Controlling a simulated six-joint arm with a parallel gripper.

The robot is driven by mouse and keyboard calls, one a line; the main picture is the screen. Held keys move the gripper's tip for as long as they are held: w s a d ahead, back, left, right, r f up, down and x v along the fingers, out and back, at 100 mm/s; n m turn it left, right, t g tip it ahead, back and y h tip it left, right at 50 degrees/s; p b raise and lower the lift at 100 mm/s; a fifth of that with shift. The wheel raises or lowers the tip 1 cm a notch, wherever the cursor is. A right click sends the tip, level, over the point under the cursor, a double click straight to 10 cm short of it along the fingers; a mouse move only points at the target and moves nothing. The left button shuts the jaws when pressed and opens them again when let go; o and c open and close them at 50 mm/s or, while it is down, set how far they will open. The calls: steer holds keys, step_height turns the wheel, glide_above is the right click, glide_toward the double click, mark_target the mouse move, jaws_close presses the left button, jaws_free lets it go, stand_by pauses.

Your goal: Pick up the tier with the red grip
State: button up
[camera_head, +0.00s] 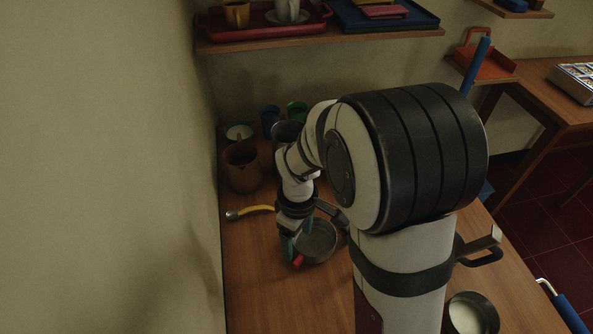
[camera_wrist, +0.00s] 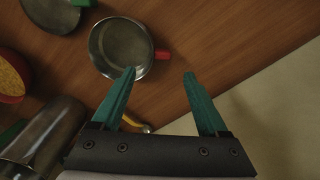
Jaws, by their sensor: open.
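The tier with the red grip (camera_wrist: 113,45) is a round, shallow metal pan standing on the wooden table, open side up. Its short red grip (camera_wrist: 162,54) lies just ahead of the gap between my fingertips in the wrist view, nearer the left finger. My gripper (camera_wrist: 160,75) has teal fingers, is open and holds nothing. In the head view the tier (camera_head: 318,242) shows beside my gripper, partly hidden by my arm, with its red grip (camera_head: 298,262) at the lower left. I cannot tell how high the fingertips are above the grip.
A metal piece with a green grip (camera_wrist: 50,12) and a red bowl with yellow contents (camera_wrist: 10,75) stand nearby. The wall is close on the left; the front-left table is bare.

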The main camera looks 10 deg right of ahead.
mark_target(299, 258)
steer(key=f, duration=0.8)
steer(key=shift+s+d, duration=0.1)
steer(key=shift+s, duration=0.15)
jaws_close()
